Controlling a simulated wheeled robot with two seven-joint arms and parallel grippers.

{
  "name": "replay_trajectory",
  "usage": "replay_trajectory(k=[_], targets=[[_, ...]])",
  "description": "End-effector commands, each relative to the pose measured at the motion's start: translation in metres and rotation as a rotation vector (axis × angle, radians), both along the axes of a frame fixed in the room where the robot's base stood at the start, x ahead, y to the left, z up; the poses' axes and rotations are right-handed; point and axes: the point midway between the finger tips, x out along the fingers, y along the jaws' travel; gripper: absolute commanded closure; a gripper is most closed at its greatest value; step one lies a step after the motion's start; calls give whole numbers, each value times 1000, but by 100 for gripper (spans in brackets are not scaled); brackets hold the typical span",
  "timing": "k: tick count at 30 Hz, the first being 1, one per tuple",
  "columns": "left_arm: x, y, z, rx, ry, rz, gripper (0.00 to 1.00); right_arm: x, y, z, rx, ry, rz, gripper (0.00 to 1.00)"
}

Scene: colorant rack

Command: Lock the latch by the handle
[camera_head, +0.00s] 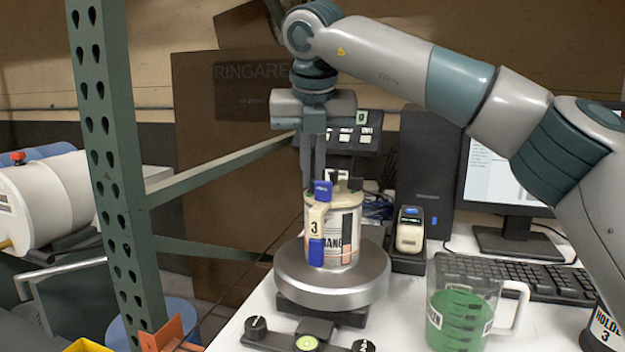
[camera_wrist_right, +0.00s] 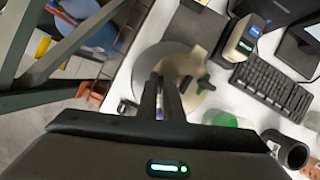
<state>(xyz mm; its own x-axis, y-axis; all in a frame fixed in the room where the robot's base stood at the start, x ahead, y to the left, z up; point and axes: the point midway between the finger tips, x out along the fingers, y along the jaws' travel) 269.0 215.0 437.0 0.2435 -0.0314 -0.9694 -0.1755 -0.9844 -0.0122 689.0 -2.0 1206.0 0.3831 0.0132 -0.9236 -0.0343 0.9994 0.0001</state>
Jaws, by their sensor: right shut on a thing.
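A can (camera_head: 345,225) with a white label stands upright on the round metal platform (camera_head: 330,275) of a scale. A latch (camera_head: 318,220) with a beige body marked 3 and blue ends runs up the can's front left side. Its blue upper end, the handle (camera_head: 323,190), is at the can's rim. My right gripper (camera_head: 313,182) comes from above, with its fingers close together and shut on the handle. In the right wrist view, the fingers (camera_wrist_right: 168,100) hide most of the handle and the can's near side. My left gripper is not in view.
A green rack post (camera_head: 110,150) and its crossbars stand left. A small handheld device (camera_head: 410,230) stands in a dock right of the can. A measuring cup with green liquid (camera_head: 460,318) is at front right, before the keyboard (camera_head: 520,275). A monitor (camera_head: 515,175) stands behind.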

Motion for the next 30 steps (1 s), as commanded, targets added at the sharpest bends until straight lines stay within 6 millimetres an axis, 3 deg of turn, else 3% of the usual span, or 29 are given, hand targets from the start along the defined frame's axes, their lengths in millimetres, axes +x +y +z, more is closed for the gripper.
replay_trajectory(k=[12,26,27,28,30], targets=[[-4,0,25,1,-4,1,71,0,0,0,1,0,-195,100],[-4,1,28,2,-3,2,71,0,0,0,0,1,-210,100],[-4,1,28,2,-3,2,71,0,0,0,0,1,-210,86],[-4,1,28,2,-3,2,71,0,0,0,0,1,-210,79],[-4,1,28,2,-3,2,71,0,0,0,0,1,-209,74]])
